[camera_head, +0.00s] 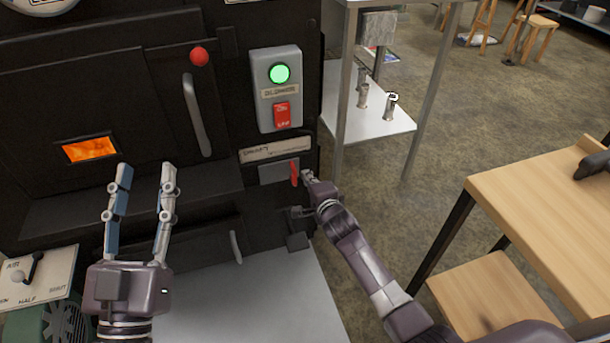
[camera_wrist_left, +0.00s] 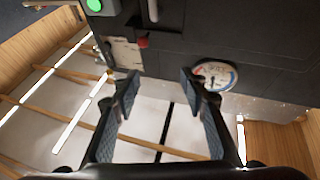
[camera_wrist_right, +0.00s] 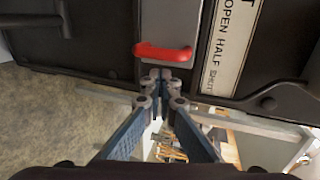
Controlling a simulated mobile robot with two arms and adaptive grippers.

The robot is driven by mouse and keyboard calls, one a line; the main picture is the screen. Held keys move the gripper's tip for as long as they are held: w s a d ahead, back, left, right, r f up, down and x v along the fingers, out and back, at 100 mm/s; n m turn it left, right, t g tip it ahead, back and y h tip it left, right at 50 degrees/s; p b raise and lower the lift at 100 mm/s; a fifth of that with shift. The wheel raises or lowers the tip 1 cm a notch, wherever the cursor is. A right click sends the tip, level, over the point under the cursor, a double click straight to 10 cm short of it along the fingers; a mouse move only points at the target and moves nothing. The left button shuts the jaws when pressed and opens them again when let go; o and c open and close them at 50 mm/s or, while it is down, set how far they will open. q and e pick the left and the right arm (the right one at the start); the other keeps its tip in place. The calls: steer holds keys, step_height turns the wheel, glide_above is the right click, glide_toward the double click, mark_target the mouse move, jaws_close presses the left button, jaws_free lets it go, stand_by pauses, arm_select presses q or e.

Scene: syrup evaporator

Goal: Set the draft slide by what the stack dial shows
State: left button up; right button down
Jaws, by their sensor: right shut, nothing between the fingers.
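The draft slide's red handle (camera_head: 294,173) stands near the right end of its metal plate, under a label strip (camera_head: 275,150). In the right wrist view the handle (camera_wrist_right: 163,52) lies roughly level with HALF on the OPEN-HALF-SHUT label (camera_wrist_right: 228,50). My right gripper (camera_head: 308,176) is shut and empty, its tips just right of the handle; I cannot tell whether they touch it. The stack dial (camera_wrist_left: 215,74), white with blue and red arcs, shows in the left wrist view; its reading is too small to tell. My left gripper (camera_head: 145,178) is open and empty before the furnace.
A blower box (camera_head: 277,90) with a green light and red switch is above the slide. An air lever panel (camera_head: 35,278) is lower left. The furnace has a glowing window (camera_head: 90,149) and red ball knob (camera_head: 199,56). A metal shelf (camera_head: 375,125) and wooden table (camera_head: 540,195) stand right.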

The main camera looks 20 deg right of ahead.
steer(key=shift+b+x, duration=0.65)
steer(key=shift+x, duration=0.4)
arm_select(q)
steer(key=s+r+t+h, duration=0.1)
steer(key=s+r+t, duration=0.3)
steer(key=r, duration=0.3)
steer(key=shift+s+a+h, duration=0.25)
steer(key=shift+s+h, duration=0.05)
steer(key=shift+s, duration=0.4)
arm_select(e)
steer(key=shift+w+f, duration=0.1)
steer(key=shift+w, duration=0.05)
arm_select(q)
steer(key=shift+s, duration=0.15)
